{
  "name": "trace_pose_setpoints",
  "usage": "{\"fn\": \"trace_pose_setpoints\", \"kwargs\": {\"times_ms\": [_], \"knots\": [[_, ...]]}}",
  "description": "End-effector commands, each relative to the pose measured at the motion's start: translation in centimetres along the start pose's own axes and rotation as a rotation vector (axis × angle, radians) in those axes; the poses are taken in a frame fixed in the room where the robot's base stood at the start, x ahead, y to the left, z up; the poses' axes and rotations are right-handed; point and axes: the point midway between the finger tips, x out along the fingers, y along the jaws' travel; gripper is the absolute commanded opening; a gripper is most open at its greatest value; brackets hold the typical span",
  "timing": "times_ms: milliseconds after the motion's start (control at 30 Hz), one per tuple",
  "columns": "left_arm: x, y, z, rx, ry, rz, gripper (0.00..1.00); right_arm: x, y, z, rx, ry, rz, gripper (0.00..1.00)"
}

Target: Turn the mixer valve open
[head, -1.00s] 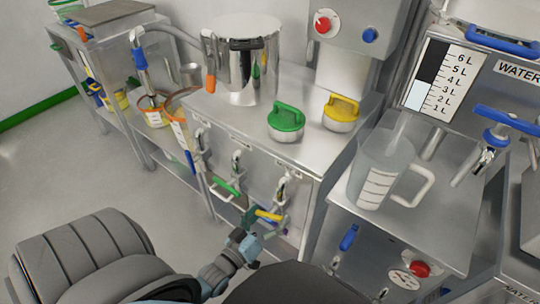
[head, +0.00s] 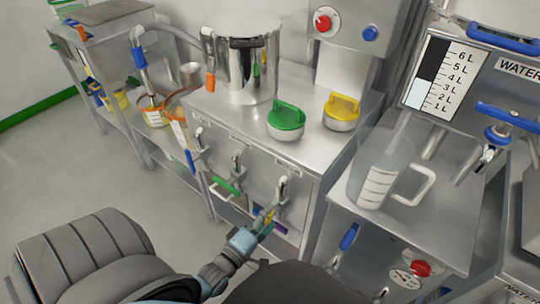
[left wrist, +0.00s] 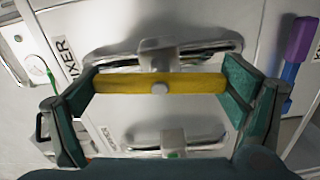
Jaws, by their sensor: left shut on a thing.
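The mixer valve has a yellow handle (left wrist: 125,84), which lies across the left wrist view over a metal pipe fitting (left wrist: 165,57). A label ending in "IXER" (left wrist: 68,58) is beside it. My left gripper (left wrist: 160,82) has its two green-padded fingers at the handle's two ends and is shut on it. In the head view my left gripper (head: 262,224) is at the rightmost valve on the front of the steel cabinet, hiding most of the yellow handle. My right gripper is not in view.
Valves with a green handle (head: 226,186) and a blue handle (head: 190,163) are to the left on the same cabinet front (head: 225,145). A purple and blue handle (left wrist: 297,45) is close to the right finger. A clear jug (head: 377,170) stands on the right-hand bench.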

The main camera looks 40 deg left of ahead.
Motion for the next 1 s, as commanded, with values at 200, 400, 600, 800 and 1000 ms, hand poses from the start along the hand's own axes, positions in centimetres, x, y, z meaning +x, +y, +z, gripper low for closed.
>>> {"fn": "trace_pose_setpoints", "kwargs": {"times_ms": [200, 400, 600, 800, 1000], "knots": [[-0.06, -0.14, 0.03, -0.105, 0.0, -0.004, 0.63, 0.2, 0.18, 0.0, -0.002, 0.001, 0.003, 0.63], [-0.06, -0.12, 0.03, -0.15, -0.001, -0.004, 0.63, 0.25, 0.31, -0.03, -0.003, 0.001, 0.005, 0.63], [-0.06, -0.11, 0.03, -0.163, 0.0, -0.004, 0.63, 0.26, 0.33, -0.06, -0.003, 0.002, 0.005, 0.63], [-0.06, -0.11, 0.02, -0.164, 0.0, -0.004, 0.63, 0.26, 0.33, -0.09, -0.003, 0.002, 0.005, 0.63], [-0.05, -0.08, 0.02, -0.162, 0.0, -0.003, 1.0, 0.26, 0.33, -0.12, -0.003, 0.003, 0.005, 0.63]]}}
